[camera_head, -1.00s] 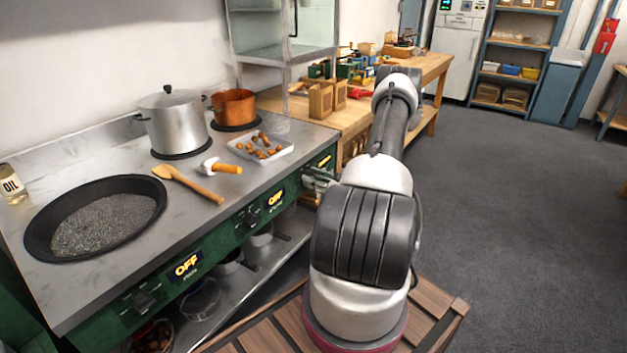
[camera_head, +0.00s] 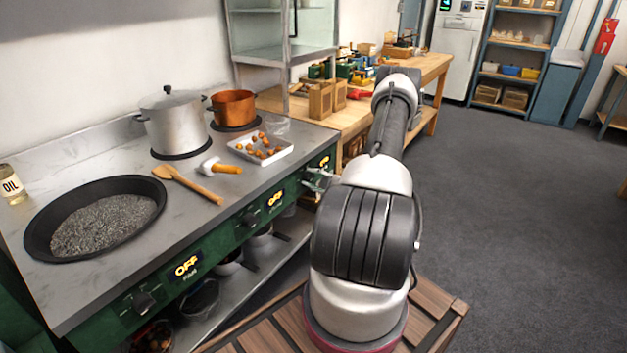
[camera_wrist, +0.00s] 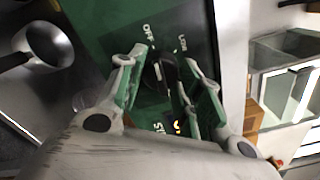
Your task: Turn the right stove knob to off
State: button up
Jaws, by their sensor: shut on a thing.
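The right stove knob (camera_wrist: 160,70) is black and sits on the green panel between my fingers in the wrist view. White "OFF" and "LOW" marks show beyond it. A pale line on the knob points roughly toward the OFF mark, but its exact angle is hard to tell. My gripper (camera_wrist: 165,62) is shut on the knob, one finger on each side. In the head view my gripper (camera_head: 318,181) is at the panel's right end and hides the knob. The right display (camera_head: 325,161) above it glows yellow; its text is too small to read surely.
On the stove are a black pan (camera_head: 42,242), silver pot (camera_head: 177,124), copper pot (camera_head: 234,106) and chestnut tray (camera_head: 284,153). Open floor (camera_head: 500,200) lies right of my arm.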

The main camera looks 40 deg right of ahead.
jog(key=shift+f+n, duration=0.1)
jog(key=shift+n, duration=0.5)
jog(key=o, duration=1)
jog(key=shift+o, duration=0.2)
jog(key=shift+s, duration=0.1)
jog(key=v, duration=1.2)
